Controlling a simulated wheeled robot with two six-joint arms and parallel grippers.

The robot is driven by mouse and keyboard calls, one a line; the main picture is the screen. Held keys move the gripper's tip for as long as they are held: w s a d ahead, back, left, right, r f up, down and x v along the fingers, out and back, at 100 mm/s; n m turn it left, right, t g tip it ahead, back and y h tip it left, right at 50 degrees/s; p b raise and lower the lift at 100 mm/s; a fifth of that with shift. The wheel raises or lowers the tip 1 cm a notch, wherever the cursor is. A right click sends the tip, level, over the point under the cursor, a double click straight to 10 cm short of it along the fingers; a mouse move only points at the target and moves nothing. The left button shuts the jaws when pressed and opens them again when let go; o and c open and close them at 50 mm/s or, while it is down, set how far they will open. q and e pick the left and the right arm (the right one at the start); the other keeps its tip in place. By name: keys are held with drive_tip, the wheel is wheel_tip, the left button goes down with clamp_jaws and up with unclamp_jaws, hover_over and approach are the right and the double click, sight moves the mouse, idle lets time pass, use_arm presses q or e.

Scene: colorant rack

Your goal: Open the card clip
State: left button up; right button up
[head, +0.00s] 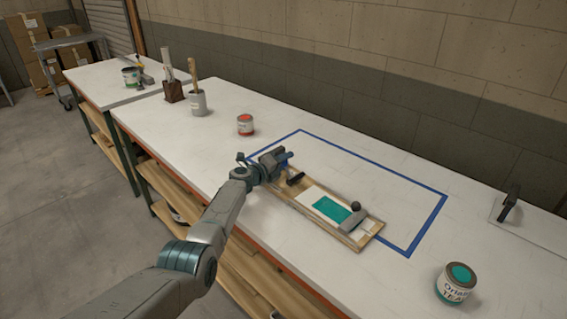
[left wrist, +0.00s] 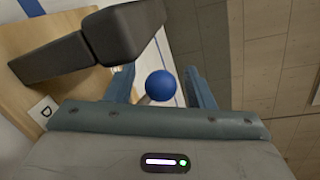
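A wooden board (head: 285,208) lies on the white bench with a white card (head: 312,195) bearing a teal patch. The black card clip (head: 295,178) is at the board's end near my left gripper; its dark bar also fills the upper left of the left wrist view (left wrist: 100,42). A blue ball knob (left wrist: 160,86) shows between the fingers of my left gripper (left wrist: 161,88), with a gap on either side. My left gripper (head: 284,158) is open at the board's end, partly hiding the clip. My right gripper is not in view.
A grey bar with a black knob (head: 355,207) rests across the board's other end. Blue tape (head: 375,164) outlines a mostly clear area. Paint cans stand at front right (head: 457,284) and back left (head: 245,124). Tool holders (head: 198,103) stand farther left.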

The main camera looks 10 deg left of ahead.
use_arm(q)
drive_tip(key=shift+s+a+r+p, duration=0.2)
drive_tip(key=shift+s+a+p, duration=0.15)
drive_tip(key=shift+p, duration=0.25)
drive_tip(key=p+v, duration=0.3)
drive_tip(key=v, duration=0.5)
drive_tip(key=shift+s+a+f, duration=0.1)
drive_tip(key=shift+s+f, duration=0.05)
drive_tip(key=shift+s, duration=0.05)
drive_tip(key=shift+s+a, duration=0.4)
drive_tip(key=shift+s, duration=0.2)
